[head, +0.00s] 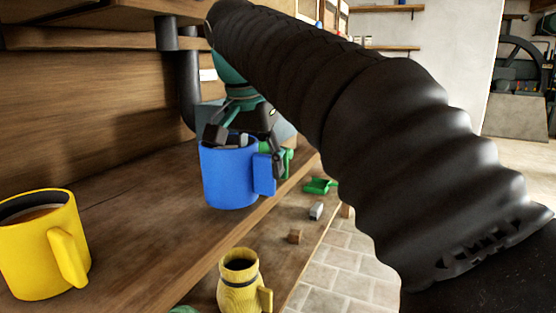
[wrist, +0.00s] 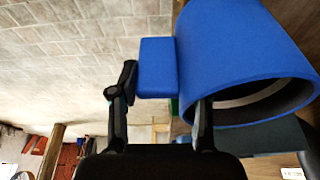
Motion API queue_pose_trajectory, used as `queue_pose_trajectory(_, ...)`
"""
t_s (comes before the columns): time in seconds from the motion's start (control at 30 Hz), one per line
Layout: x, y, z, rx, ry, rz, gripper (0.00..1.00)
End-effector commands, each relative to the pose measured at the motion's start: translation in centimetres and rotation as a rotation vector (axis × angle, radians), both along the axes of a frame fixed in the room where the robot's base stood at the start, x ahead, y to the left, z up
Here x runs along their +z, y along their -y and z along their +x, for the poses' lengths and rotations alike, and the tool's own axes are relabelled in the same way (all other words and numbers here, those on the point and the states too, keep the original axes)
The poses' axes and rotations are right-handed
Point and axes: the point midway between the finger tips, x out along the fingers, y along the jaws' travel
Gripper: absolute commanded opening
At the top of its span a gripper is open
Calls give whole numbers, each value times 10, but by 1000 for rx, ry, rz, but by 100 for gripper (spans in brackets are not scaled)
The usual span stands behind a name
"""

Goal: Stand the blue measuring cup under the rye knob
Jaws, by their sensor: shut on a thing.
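The blue measuring cup (head: 228,178) is upright at the front edge of the wooden shelf, its handle to the right. I cannot tell whether its base touches the shelf. My gripper (head: 247,150) comes down from above and is shut on the cup at its handle side. In the wrist view, my gripper (wrist: 160,105) has one finger beside the handle and the other at the rim of the blue cup (wrist: 240,55). I cannot make out a rye knob; a dark pipe (head: 187,95) and a small white label (head: 208,75) show behind my arm.
A yellow mug (head: 35,255) with brown contents stands on the shelf at left. A yellow wooden jug (head: 238,285), a green scoop (head: 319,186) and small blocks (head: 295,237) are on a lower board. A grey box (head: 207,113) is behind the cup. The shelf between mug and cup is clear.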

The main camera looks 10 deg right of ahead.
Motion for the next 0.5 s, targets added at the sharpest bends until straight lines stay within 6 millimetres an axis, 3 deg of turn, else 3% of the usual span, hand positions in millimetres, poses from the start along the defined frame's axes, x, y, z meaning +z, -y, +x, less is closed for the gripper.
queue_pose_trajectory(0.5, -3, -34, 28, -2, 0, 0, 0)
